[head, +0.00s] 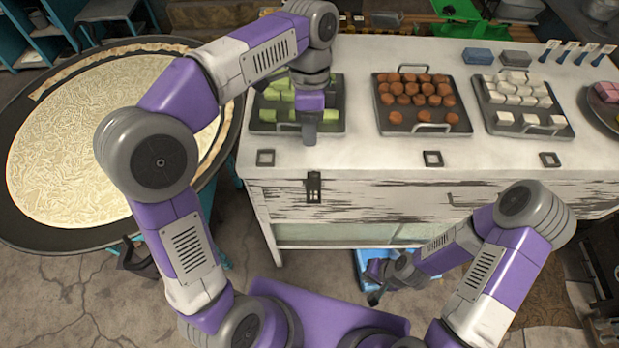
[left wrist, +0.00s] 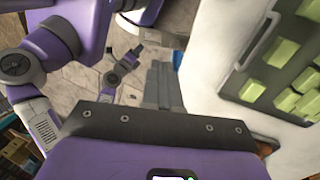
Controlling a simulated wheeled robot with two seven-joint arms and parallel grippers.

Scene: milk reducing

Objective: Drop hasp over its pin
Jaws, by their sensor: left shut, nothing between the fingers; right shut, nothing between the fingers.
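The dark metal hasp (head: 313,187) is on the front face of the white worn counter (head: 375,160), just under its top edge. The pin is too small to make out apart from the hasp. My left gripper (head: 309,140) is shut and empty, pointing down at the counter's front edge just above the hasp. In the left wrist view its closed fingers (left wrist: 158,82) show beside the white counter top; the hasp cannot be made out there. My right gripper (head: 375,297) is shut and empty, low in front of the counter.
Trays of green (head: 328,115), brown (head: 420,130) and white (head: 530,130) pieces stand on the counter. Dark square frames (head: 432,158) lie along its front edge. A large round pan (head: 235,130) is at the left. A blue object (head: 365,262) is on the floor near my right gripper.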

